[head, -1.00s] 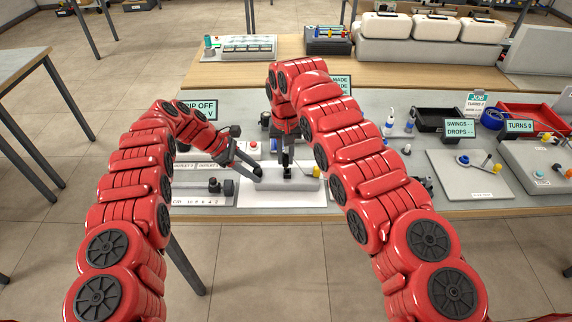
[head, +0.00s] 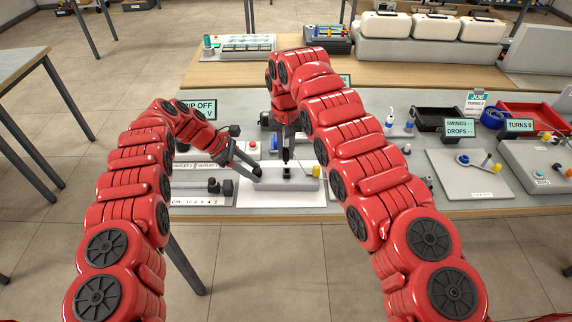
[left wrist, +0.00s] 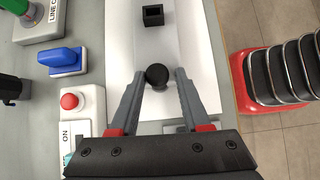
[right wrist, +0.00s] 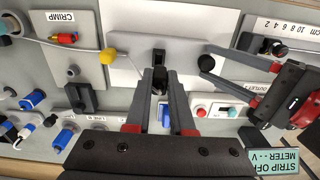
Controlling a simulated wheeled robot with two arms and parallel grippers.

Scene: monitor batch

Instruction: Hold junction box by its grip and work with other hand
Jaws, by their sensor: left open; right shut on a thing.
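The junction box is a long pale grey block (head: 275,186) on a white plate near the bench's front edge. A round black knob (left wrist: 157,76) stands at its left end, a black square socket (left wrist: 153,15) near its middle and a yellow end piece (head: 316,171) at its right. My left gripper (head: 258,174) is open, with its fingers on either side of the knob; contact is unclear. My right gripper (right wrist: 160,75) is shut on a small dark piece (right wrist: 160,87), mostly hidden between the fingers. In the head view it is just above the socket.
A red button (left wrist: 70,101) and a blue part (left wrist: 64,59) lie beyond the box. A white cable (right wrist: 60,45) runs to the yellow piece. On the right are a crank plate (head: 470,175), black tray (head: 435,118) and red tray (head: 535,115). Signs stand behind my arms.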

